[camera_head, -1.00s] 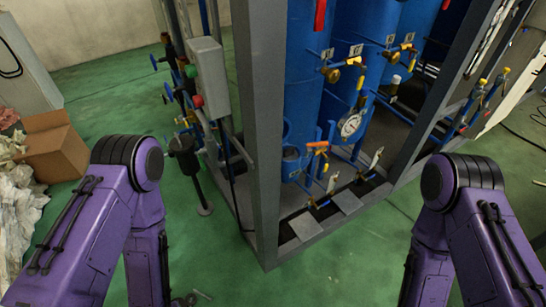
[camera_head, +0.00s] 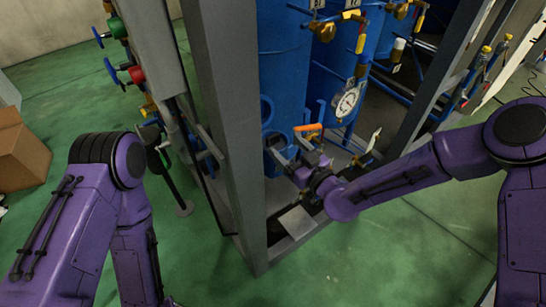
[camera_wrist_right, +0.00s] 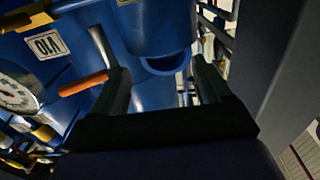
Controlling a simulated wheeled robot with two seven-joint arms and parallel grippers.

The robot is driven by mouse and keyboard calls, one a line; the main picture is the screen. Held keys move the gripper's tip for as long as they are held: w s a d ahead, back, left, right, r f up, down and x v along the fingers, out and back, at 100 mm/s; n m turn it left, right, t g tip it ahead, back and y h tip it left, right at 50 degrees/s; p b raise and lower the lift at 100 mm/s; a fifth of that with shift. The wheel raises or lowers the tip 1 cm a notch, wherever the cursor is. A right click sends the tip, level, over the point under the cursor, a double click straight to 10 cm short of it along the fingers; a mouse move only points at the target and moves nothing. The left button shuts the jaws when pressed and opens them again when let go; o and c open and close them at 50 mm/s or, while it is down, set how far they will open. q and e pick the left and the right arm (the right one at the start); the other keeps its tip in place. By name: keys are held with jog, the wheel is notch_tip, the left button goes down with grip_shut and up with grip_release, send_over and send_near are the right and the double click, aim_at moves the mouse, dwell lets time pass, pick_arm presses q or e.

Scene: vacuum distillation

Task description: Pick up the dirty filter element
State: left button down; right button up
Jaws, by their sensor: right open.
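I cannot make out a dirty filter element in either view. A blue cylindrical housing (camera_head: 266,112) stands at the left front of the skid, with the right gripper before its lower part. In the right wrist view, a blue cup-like part with a dark opening (camera_wrist_right: 166,64) shows between the fingers. My right gripper (camera_head: 290,150) is open, and its fingers also frame the wrist view (camera_wrist_right: 163,72). I see nothing held between them.
An orange-handled valve (camera_head: 308,127) is close by the right gripper and also shows in the wrist view (camera_wrist_right: 83,84). A pressure gauge (camera_head: 347,102) is to the right. A grey frame post (camera_head: 228,130) stands close on the left. Green floor (camera_head: 345,255) is clear in front.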

aim_at(274, 138)
jog(key=shift+w+a, duration=0.45)
jog(key=shift+w, duration=0.15)
jog(key=p+x, duration=0.1)
jog(key=x, duration=0.3)
jog(key=shift+w+a, duration=0.15)
jog(key=shift+a, duration=0.2)
jog(key=shift+w+a, duration=0.25)
jog(key=shift+w, duration=0.05)
jog(key=shift+s, duration=0.1)
jog(key=c, duration=0.4)
grip_shut()
